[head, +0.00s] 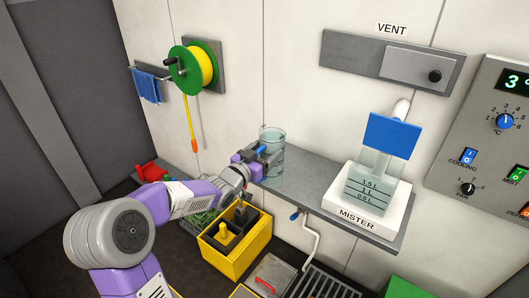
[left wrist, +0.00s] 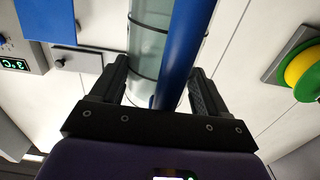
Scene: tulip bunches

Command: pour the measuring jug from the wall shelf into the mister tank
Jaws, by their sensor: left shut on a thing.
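The clear measuring jug (head: 271,139) stands at the left end of the grey wall shelf, upright, with a blue handle. My left gripper (head: 262,155) is shut on its handle side; the jug's base is partly hidden by it. In the left wrist view the blue handle (left wrist: 184,50) lies between the two fingers, with the clear jug wall (left wrist: 149,45) behind it. The mister tank (head: 376,181) is a clear tank with level marks on a white base labelled MISTER, at the shelf's right end. A blue panel (head: 392,135) is at its top. My right gripper is not in view.
The shelf (head: 315,178) is bare between jug and tank. A yellow crate (head: 236,257) stands below. A hose reel (head: 194,66) and blue cloth (head: 147,86) hang at left. A vent panel (head: 393,62) and control panel (head: 487,140) are on the wall.

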